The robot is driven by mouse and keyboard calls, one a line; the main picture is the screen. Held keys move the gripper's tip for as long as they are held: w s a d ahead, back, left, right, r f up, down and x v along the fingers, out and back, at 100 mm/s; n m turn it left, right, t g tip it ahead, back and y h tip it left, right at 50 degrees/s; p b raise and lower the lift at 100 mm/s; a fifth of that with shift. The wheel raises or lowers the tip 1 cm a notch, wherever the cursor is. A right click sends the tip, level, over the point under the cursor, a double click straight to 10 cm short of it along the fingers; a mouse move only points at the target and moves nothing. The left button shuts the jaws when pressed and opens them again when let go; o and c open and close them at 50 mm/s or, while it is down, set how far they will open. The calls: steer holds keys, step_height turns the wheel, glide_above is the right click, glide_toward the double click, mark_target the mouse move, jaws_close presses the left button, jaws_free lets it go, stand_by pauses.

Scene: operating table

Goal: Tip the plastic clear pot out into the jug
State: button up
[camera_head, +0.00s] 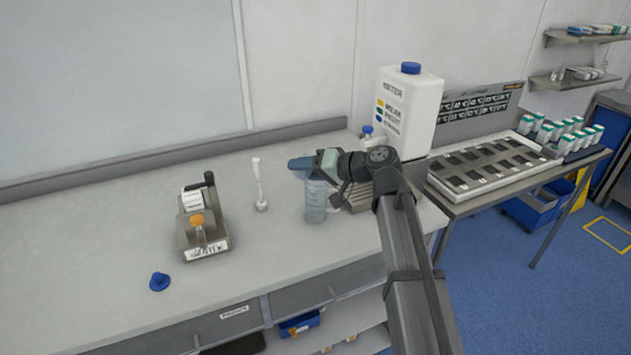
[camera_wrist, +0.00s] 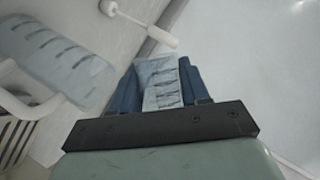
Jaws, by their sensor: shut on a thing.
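My gripper (camera_head: 297,165) is at the middle of the bench, its blue fingers pointing left. In the wrist view the fingers (camera_wrist: 157,82) are shut on the clear plastic pot (camera_wrist: 160,84), which has dark graduation marks. In the head view the pot is hard to make out at the fingertips. The jug (camera_head: 316,205) is translucent, pale blue and marked, and stands upright on the bench just below the gripper. It also shows at the left of the wrist view (camera_wrist: 55,62), beside the held pot, with its pale handle. The contents of pot and jug cannot be told.
A white slender stand (camera_head: 258,185) is left of the jug. A label dispenser (camera_head: 203,225) and a blue cap-like piece (camera_head: 159,281) lie further left. A large white container (camera_head: 409,112) and a small blue-capped bottle (camera_head: 367,132) are behind right. The bench front-left is mostly clear.

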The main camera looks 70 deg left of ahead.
steer(key=shift+f, duration=0.15)
steer(key=shift+r+m+g, duration=0.3)
steer(key=shift+m+g, duration=0.2)
steer(key=shift+m, duration=0.3)
stand_by(0.5)
steer(key=shift+w+f+m+g, duration=0.1)
steer(key=shift+f+m+g, duration=0.35)
steer(key=shift+m, duration=0.25)
stand_by(0.4)
steer(key=shift+w+a+r+m+g, duration=0.1)
steer(key=shift+r+m+g, duration=0.25)
steer(key=shift+m, duration=0.3)
steer(key=shift+w+r+m+g, duration=0.1)
steer(key=shift+r+m+g, duration=0.1)
steer(key=shift+m+g, duration=0.35)
stand_by(2.8)
steer(key=shift+f+m, duration=0.1)
steer(key=shift+m, duration=0.2)
stand_by(0.4)
steer(key=shift+t, duration=0.25)
steer(key=shift+s+f+n+t, duration=0.1)
steer(key=shift+s+n+t, duration=0.1)
steer(key=shift+n, duration=0.3)
steer(key=shift+s+f+n+t, duration=0.1)
steer(key=shift+n+t, duration=0.1)
steer(key=shift+n, duration=0.3)
steer(key=shift+w+f+n+t, duration=0.1)
steer(key=shift+f+n+t, duration=0.15)
steer(key=shift+n, duration=0.35)
